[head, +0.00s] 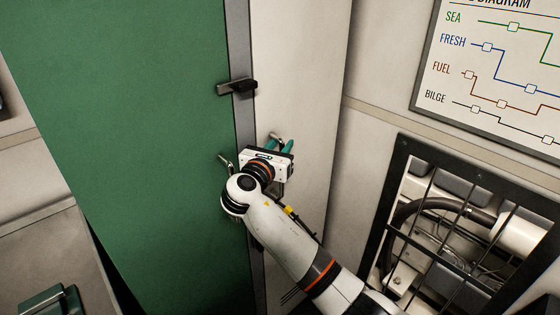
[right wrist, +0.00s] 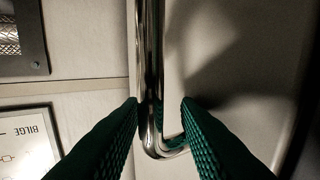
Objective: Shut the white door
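The white door (head: 297,60) is a tall pale panel right of the grey post, in the middle of the head view. It also fills much of the right wrist view (right wrist: 235,60). Its chrome bar handle (right wrist: 149,60) runs down and bends near the fingertips. My right gripper (head: 282,143) is at this handle, with green fingers. In the right wrist view, my right gripper (right wrist: 160,103) has its fingers apart, one on each side of the bar. A gap shows between the bar and the right finger. My left gripper is not in view.
A large green door (head: 145,110) with a metal handle (head: 225,161) stands left of the grey post. A dark latch (head: 238,88) sits on the post. A barred opening (head: 460,235) and a diagram board (head: 490,70) are on the wall at right.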

